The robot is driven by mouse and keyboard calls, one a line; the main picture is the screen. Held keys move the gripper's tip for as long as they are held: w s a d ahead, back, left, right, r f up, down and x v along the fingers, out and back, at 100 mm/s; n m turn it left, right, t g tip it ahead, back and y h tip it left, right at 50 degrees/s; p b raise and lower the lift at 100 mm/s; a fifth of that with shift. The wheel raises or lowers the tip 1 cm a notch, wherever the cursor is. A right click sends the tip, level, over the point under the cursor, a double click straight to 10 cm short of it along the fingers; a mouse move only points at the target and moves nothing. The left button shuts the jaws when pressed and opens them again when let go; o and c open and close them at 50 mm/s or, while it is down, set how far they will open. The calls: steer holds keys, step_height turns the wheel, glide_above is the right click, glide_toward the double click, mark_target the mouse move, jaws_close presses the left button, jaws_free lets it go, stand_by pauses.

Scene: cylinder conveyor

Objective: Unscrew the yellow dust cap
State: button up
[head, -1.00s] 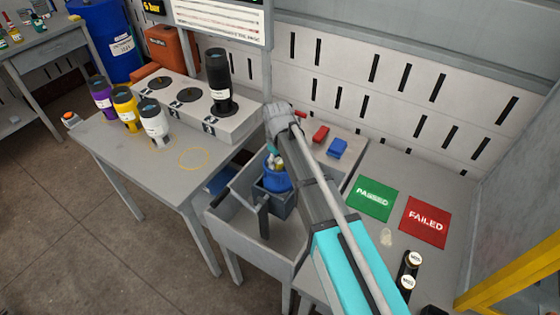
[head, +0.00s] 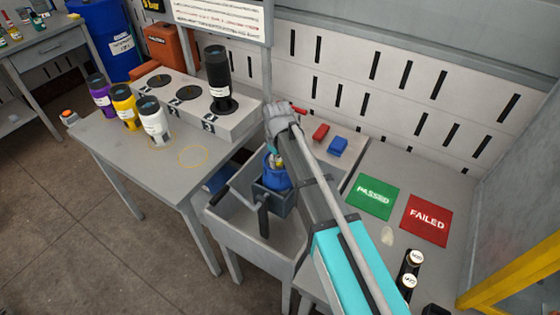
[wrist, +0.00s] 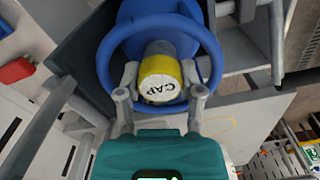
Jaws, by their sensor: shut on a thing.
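The yellow dust cap (wrist: 160,80) has a white top lettered CAP. In the wrist view it sits at the middle of a blue cylinder with a round blue collar ring (wrist: 104,62). My gripper (wrist: 161,74) has one finger on each side of the cap and is shut on it. In the head view the blue cylinder (head: 277,180) stands in a grey holder (head: 272,200) over a grey sink-like basin (head: 240,228). My gripper (head: 272,155) is at its top there, and the cap is mostly hidden.
Purple (head: 100,96), yellow (head: 125,106) and white-bodied (head: 152,120) cylinders stand on the left table. A black one (head: 217,75) stands on the grey station. Green PASSED (head: 374,196) and red FAILED (head: 426,221) mats lie on the right table.

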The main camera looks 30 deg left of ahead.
jaws_close()
steer(key=shift+n, duration=0.3)
steer(key=n, duration=0.5)
stand_by(0.3)
steer(key=shift+n, duration=0.4)
steer(key=shift+n, duration=2.8)
